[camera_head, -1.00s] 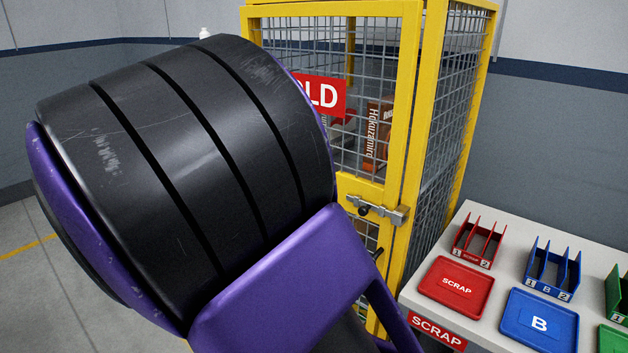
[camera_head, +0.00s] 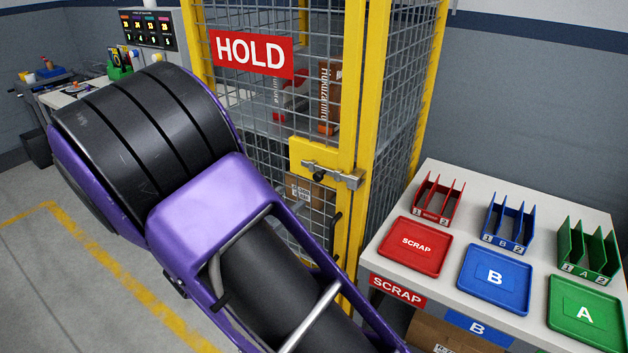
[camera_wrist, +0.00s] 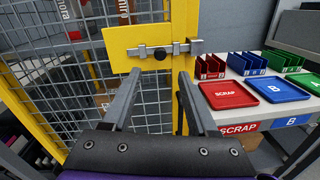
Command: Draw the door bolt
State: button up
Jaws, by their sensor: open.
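The door bolt (camera_head: 332,175) is a grey metal slide bolt with a dark round knob, on a yellow plate of the yellow-framed mesh door. It also shows in the wrist view (camera_wrist: 160,50), where the bar runs sideways into a bracket at the right, on the frame post. The mesh door (camera_head: 272,110) looks shut and carries a red HOLD sign. My gripper (camera_wrist: 157,75) shows in the wrist view with its two grey fingers apart and nothing between them. The fingertips are below the bolt in the picture, on either side of the knob, apparently short of it. In the head view my arm hides the gripper.
A white table (camera_head: 386,262) to the right holds red, blue and green trays and divided bins. A dark door handle (camera_head: 334,232) is below the bolt. Boxes stand inside the cage. Open floor (camera_head: 60,290) lies to the left.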

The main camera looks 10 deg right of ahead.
aim_at(316, 178)
jog(key=x, duration=1)
grip_shut()
